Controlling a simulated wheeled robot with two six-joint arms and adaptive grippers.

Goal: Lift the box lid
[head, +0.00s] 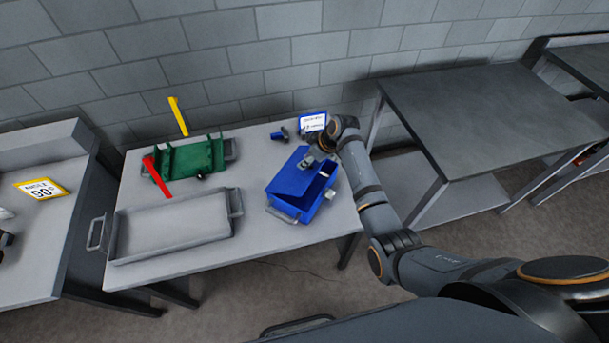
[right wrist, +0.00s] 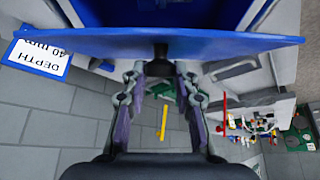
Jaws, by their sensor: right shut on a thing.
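The blue box (head: 318,198) stands on the light grey table, right of its middle, with a metal handle at its end. Its blue lid (head: 288,178) is tilted up, and a gap into the box shows on the right. In the right wrist view the lid (right wrist: 225,41) is seen nearly edge-on, with the box (right wrist: 190,14) behind it. My right gripper (head: 313,159) is at the lid's upper part. Its fingers (right wrist: 161,68) are closed around the lid's dark knob (right wrist: 160,51). My left gripper is not in view.
A grey metal tray (head: 170,224) lies at the table's front left. A green fixture (head: 195,158) with red and yellow handles stands behind it. A small blue-framed sign (head: 313,122) is behind the box. A bare dark table (head: 480,100) stands to the right.

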